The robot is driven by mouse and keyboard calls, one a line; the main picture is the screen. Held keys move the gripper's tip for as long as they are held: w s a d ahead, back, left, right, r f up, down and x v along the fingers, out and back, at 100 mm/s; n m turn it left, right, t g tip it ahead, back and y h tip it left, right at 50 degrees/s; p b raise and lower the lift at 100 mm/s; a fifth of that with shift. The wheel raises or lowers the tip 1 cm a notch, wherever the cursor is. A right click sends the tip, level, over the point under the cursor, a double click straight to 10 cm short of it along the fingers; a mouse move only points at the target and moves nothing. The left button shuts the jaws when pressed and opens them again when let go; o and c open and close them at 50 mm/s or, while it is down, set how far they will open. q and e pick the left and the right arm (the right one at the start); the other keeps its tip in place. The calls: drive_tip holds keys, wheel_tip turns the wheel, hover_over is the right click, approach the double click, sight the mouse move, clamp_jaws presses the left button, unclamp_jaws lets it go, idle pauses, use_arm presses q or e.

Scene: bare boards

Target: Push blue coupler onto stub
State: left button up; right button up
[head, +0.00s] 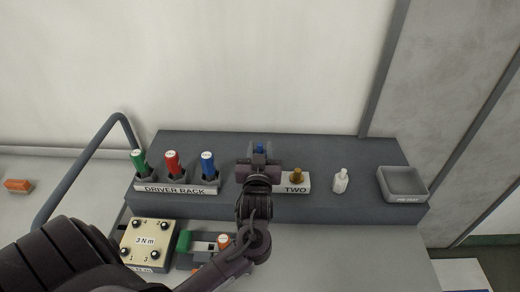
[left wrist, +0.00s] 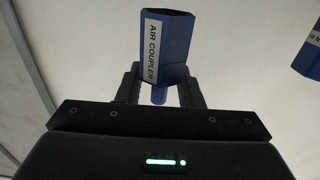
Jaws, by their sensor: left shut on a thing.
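The blue coupler (left wrist: 167,45) is labelled "AIR COUPLER" and sits between the two fingers of my left gripper (left wrist: 158,82) in the left wrist view. The gripper is shut on it. In the head view, my left gripper (head: 259,166) is over the dark grey block, and only a bit of the blue coupler (head: 260,149) shows. A brass-coloured stub (head: 297,175) stands just right of the gripper, behind the "TWO" label. Any stub beneath the gripper is hidden, and I cannot tell whether the coupler touches one. My right gripper is not in view.
The driver rack (head: 175,189) holds green, red and blue-handled drivers, left of the gripper. A white nozzle-like piece (head: 340,181) and a grey tray (head: 404,184) are to the right. A cream "3 N m" box (head: 146,241) is in front. A blue object (left wrist: 308,56) shows at the wrist view's right edge.

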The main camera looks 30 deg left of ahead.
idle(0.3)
use_arm(q)
drive_tip(key=shift+p, duration=0.4)
idle(0.4)
drive_tip(key=shift+f+b, duration=1.45)
drive_tip(key=shift+f, duration=0.75)
drive_tip(key=o, duration=1.1)
drive_tip(key=shift+r, duration=0.1)
drive_tip(key=shift+s+d, duration=0.1)
drive_tip(key=shift+s+d+f, duration=0.2)
drive_tip(key=shift+s, duration=0.1)
drive_tip(key=b+v, duration=0.2)
drive_tip(key=v, duration=0.5)
